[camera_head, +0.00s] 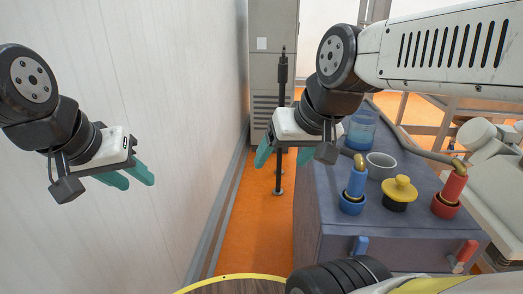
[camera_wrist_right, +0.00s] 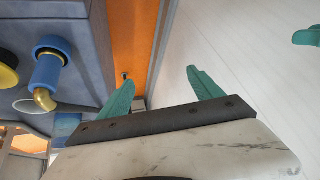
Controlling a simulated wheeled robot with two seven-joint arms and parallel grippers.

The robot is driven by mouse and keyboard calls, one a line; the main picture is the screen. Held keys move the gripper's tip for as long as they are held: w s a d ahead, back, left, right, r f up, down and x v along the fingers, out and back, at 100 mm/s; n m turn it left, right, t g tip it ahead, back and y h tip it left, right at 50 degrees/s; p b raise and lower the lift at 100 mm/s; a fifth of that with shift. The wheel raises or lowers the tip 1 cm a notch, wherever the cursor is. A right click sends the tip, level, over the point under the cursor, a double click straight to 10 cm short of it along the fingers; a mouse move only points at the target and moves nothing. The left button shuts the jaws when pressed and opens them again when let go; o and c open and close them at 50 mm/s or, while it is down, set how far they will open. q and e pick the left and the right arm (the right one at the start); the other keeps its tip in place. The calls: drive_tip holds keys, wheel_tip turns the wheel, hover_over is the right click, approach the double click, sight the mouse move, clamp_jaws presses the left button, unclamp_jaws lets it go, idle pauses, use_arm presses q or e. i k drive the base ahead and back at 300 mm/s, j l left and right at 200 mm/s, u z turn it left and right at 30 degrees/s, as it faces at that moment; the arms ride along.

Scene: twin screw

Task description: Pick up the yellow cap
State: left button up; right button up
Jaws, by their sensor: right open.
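The yellow cap (camera_head: 399,189) has a round knob on top and sits on a black base on top of the dark blue-grey cabinet (camera_head: 325,225). The edge of the yellow cap shows at the left border of the right wrist view (camera_wrist_right: 6,76). My right gripper (camera_head: 284,160) is open and empty, up and to the left of the cap, beyond the cabinet's left side. Its two teal fingers stand apart in the right wrist view (camera_wrist_right: 160,78). My left gripper (camera_head: 134,178) hangs far left near the white wall, its teal fingers apart with nothing between them.
A blue fitting with a brass elbow (camera_head: 355,185) stands left of the cap, a red one (camera_head: 451,190) right of it. A white cup (camera_head: 380,165) and a blue clear container (camera_head: 361,130) stand behind. Orange floor (camera_head: 245,220) lies left of the cabinet.

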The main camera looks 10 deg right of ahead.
sight(398, 191)
drive_tip(key=z, duration=1.8)
